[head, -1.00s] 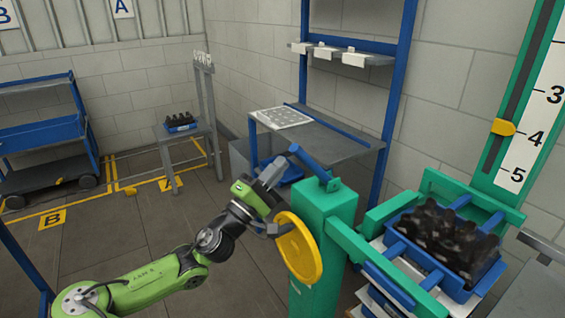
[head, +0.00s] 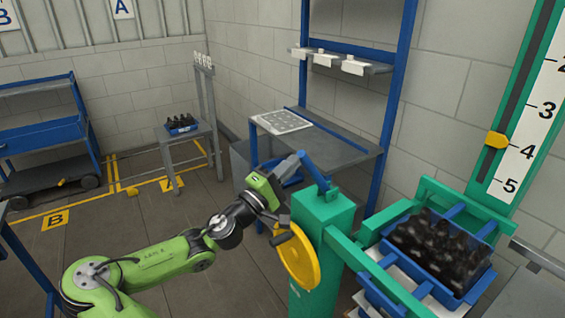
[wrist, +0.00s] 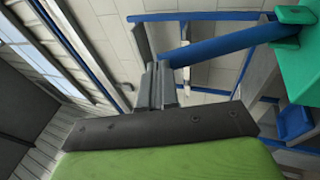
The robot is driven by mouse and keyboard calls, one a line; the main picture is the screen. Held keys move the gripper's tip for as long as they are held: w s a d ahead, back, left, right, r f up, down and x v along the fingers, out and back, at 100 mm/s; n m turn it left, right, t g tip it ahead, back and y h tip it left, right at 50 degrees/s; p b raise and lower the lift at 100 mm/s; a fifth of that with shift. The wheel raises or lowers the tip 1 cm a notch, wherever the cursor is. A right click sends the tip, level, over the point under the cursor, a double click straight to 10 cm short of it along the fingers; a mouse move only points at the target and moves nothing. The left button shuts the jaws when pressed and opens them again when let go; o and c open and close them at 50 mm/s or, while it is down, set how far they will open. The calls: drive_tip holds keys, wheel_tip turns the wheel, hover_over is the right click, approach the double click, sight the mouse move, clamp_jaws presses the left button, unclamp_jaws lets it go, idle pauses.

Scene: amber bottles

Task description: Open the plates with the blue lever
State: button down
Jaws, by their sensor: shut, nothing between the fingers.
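The blue lever (head: 316,173) stands on top of the green post (head: 323,212), tilted up and to the left. It also shows in the wrist view (wrist: 220,45), running from the green post (wrist: 297,48) to just beyond my fingertips. My gripper (head: 296,160) is shut, with its fingers at the lever's free end. The wrist view shows the closed fingers (wrist: 160,85) right at that end; I cannot tell whether they touch it. Blue bars lie at the blue crate (head: 462,290) of dark bottles (head: 440,245), between green arms. I cannot make out which parts are the plates.
A yellow handwheel (head: 297,258) sits on the post's side, just below my gripper. A yellow pointer (head: 496,140) stands near 4 on the scale. A grey table (head: 335,150) is behind the post.

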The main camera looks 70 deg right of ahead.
drive_tip(key=s+d+r+y+p, duration=0.1)
drive_tip(key=r+p, duration=0.1)
drive_tip(key=p, duration=0.2)
drive_tip(key=s+d+r+t+y+p, duration=0.1)
drive_tip(key=s+d+r+y+p, duration=0.1)
drive_tip(key=p, duration=0.3)
drive_tip(key=s+d+r+m+t+y+p, duration=0.1)
drive_tip(key=s+d+r+p, duration=0.1)
drive_tip(key=p, duration=0.2)
drive_tip(key=shift+d+r, duration=0.15)
drive_tip(key=s+d+t+y+p, duration=0.1)
drive_tip(key=s+d+y+p, duration=0.1)
drive_tip(key=s+d+p, duration=0.2)
drive_tip(key=shift+s+d+m, duration=0.3)
drive_tip(key=shift+s+d, duration=0.35)
drive_tip(key=shift+d, duration=0.4)
